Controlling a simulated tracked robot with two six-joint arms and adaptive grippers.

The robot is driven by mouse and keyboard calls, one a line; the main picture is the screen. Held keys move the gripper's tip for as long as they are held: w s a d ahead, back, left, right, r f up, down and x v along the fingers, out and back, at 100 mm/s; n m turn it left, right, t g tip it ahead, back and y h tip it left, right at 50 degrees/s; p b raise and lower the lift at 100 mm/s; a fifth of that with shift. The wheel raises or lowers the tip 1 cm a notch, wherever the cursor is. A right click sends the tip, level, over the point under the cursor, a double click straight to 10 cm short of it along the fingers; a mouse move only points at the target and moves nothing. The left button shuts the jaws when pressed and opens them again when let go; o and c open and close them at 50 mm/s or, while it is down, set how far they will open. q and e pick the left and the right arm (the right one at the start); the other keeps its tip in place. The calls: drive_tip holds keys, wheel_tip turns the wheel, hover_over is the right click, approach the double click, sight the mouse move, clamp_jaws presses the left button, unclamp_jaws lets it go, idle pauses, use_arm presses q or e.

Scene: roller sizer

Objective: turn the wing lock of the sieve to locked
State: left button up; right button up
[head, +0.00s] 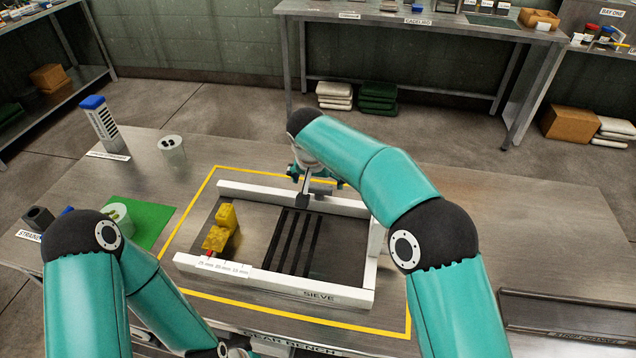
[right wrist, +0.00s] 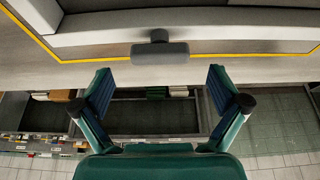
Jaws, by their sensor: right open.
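The sieve (head: 330,295) is a pale frame with dark bars across a grey bed, lying on the bench inside a yellow outline. Its wing lock (right wrist: 160,52) is a grey crossbar on a short stem at the frame's side. In the right wrist view the crossbar lies lengthwise along the frame. My right gripper (right wrist: 160,88) is open and empty, its fingers either side of the wing lock's line, apart from it. In the head view this gripper (head: 315,180) is at the sieve's far side, largely hidden by my arm.
A yellow block (head: 222,228) with a red tip stands on the sieve's left, by a millimetre scale (head: 222,265). The bench right of my right arm is largely clear.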

sight(319, 186)
drive_tip(key=shift+x, duration=1.55)
drive_tip(key=c, duration=1.2)
drive_tip(key=shift+o, duration=0.2)
